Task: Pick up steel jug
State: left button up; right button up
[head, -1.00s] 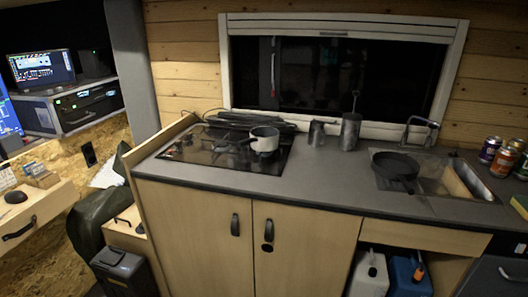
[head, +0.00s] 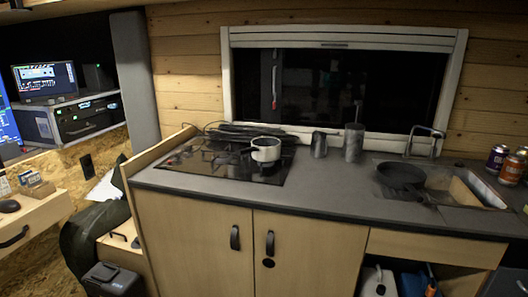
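The steel jug (head: 319,145) appears to be the short grey metal vessel standing upright on the dark countertop, in front of the window and right of the hob. A taller grey metal container (head: 353,143) with a utensil sticking up stands just right of it, with a small gap between them. Neither of my grippers shows in the head view.
A light saucepan (head: 266,150) stands on the black hob (head: 215,167). A dark pan (head: 401,176) is at the sink, under the tap (head: 436,140). Several cans (head: 497,158) stand far right. The countertop (head: 320,190) in front of the jug is clear.

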aim_at(319, 144)
jog(key=i+j, duration=0.25)
jog(key=i, duration=0.15)
jog(key=i+j, duration=0.3)
jog(key=i+l+z, duration=0.05)
jog(key=i, duration=0.05)
